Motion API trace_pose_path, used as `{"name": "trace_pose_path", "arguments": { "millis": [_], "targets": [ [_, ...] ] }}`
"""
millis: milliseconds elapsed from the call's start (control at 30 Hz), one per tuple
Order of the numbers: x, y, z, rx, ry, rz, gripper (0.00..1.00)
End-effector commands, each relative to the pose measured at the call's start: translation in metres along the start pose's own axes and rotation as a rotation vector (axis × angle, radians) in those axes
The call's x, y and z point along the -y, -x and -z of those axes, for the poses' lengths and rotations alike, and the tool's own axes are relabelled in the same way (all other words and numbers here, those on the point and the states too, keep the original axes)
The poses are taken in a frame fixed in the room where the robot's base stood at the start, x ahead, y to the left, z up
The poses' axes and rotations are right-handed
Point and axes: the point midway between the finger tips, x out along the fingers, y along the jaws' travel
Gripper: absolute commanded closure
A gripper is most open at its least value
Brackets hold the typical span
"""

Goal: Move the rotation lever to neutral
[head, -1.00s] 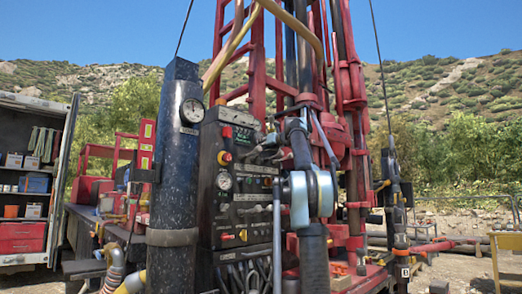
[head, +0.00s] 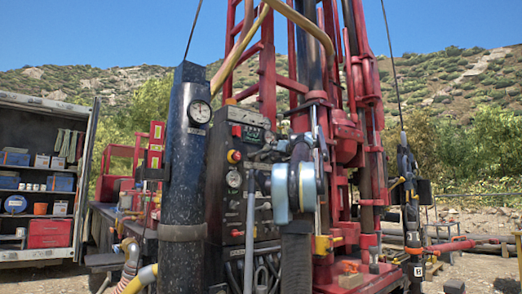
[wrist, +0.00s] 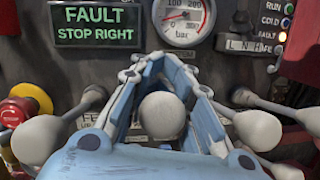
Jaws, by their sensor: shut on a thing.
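In the wrist view my gripper (wrist: 163,62) has its blue fingers on both sides of a grey round lever knob (wrist: 162,114). It is shut on this knob, in front of the control panel. The lever's shaft behind the knob is hidden, and no label names this lever legibly. In the head view my arm stands in front of the panel (head: 222,160) and hides most of the gripper and the held lever.
Other grey knobbed levers stand close by on the left (wrist: 38,138) and right (wrist: 258,130). A red emergency button (wrist: 14,112) is at the left edge. A green display (wrist: 95,25) reads FAULT STOP RIGHT. A pressure gauge (wrist: 184,18) and status lamps sit above. A dark column (head: 182,160) flanks the panel.

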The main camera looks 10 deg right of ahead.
Motion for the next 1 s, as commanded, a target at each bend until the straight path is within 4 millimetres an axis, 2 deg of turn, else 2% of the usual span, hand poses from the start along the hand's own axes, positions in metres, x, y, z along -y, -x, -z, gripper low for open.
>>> {"name": "trace_pose_path", "arguments": {
  "millis": [133, 467, 500, 533, 867, 1000],
  "targets": [
    [0.002, 0.01, 0.007, -0.001, 0.001, 0.002, 1.0],
    [0.003, 0.011, 0.008, -0.002, 0.001, 0.003, 1.0],
    [0.003, 0.011, 0.008, -0.002, 0.001, 0.003, 0.76],
    [0.003, 0.011, 0.008, -0.002, 0.001, 0.003, 0.72],
    [0.003, 0.011, 0.008, -0.002, 0.0, 0.003, 0.72],
    [0.004, 0.018, 0.008, -0.002, 0.0, 0.004, 0.72]
  ]
}}
